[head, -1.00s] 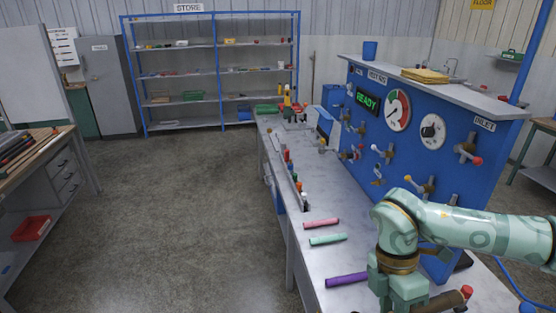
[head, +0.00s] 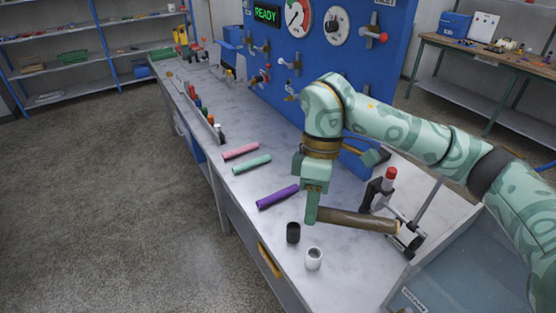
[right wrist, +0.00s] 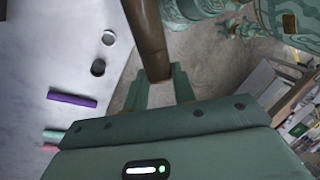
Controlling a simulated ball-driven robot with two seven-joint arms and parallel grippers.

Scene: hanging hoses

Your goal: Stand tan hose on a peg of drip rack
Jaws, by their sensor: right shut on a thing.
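A brown-tan hose (head: 355,221) is held by its left end in my right gripper (head: 312,214). It points right, nearly level, above the right part of the bench. Its far end is by a dark fixture with a red knob (head: 389,179); I cannot tell whether they touch. In the right wrist view the hose (right wrist: 148,38) runs up from between the fingers (right wrist: 160,88). I cannot make out a drip rack with pegs for certain. My left gripper is out of view.
Pink (head: 241,151), green (head: 252,164) and purple (head: 278,196) hoses lie on the bench (head: 235,208). A black cup (head: 293,233) and a white cup (head: 314,258) stand near its front edge. A blue panel (head: 340,60) rises behind. A clear-sided bin (head: 460,270) is at lower right.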

